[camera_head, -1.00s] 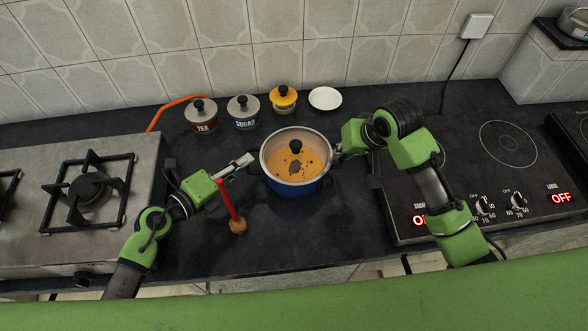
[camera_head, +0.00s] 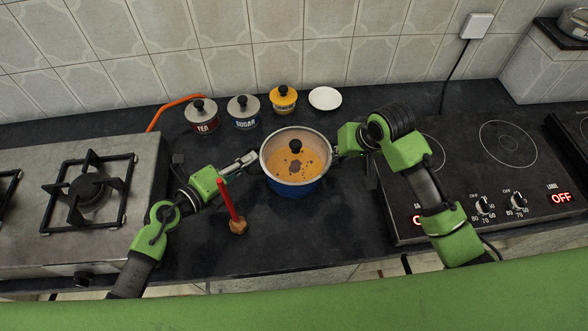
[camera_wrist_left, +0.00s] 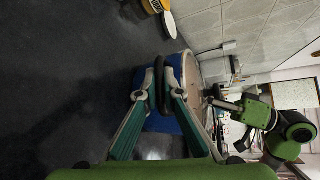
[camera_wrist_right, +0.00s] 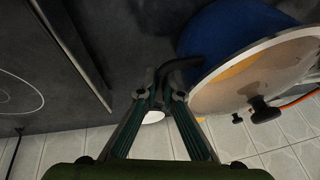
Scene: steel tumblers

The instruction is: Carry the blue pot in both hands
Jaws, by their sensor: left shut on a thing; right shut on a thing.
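The blue pot (camera_head: 292,188) is upright at the middle of the dark counter, with a clear lid and black knob (camera_head: 295,146). Orange contents with dark bits show through the lid. My left gripper (camera_head: 254,158) is shut on the pot's left black handle; the left wrist view shows this handle (camera_wrist_left: 159,85) between the fingers. My right gripper (camera_head: 337,151) is shut on the right black handle; the right wrist view shows this handle (camera_wrist_right: 175,66) at the fingertips. I cannot tell whether the pot's base touches the counter.
A gas hob (camera_head: 65,235) lies left and an electric hob (camera_head: 470,175) right. Tea (camera_head: 202,118), sugar (camera_head: 243,114) and yellow (camera_head: 283,101) jars and a white plate (camera_head: 325,98) stand behind. A red-handled tool (camera_head: 230,203) is beside my left arm. Counter in front is clear.

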